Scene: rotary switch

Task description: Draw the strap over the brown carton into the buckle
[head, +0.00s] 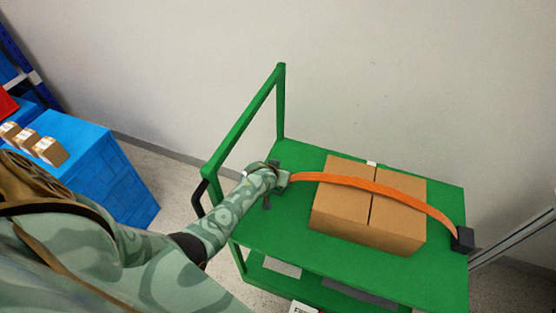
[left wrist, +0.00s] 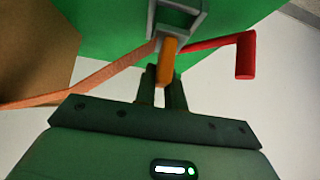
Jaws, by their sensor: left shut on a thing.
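The brown carton (head: 345,205) sits on the green cart deck. It also shows at the left of the left wrist view (left wrist: 35,45). The orange strap (head: 400,194) runs over the carton from a dark block (head: 464,239) at the deck's right edge to my left gripper (head: 281,181). In the left wrist view, the gripper (left wrist: 163,82) is shut on the strap's orange end (left wrist: 167,58). A grey frame, seemingly the buckle (left wrist: 180,18), is just beyond the fingertips. I cannot tell whether the strap end is inside it. My right gripper is out of view.
The cart's green upright handle frame (head: 281,105) rises behind my left gripper. A red handle (left wrist: 245,55) sticks out beside the grey frame. Blue crates (head: 95,165) with small boxes stand at the left. The deck's front is clear.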

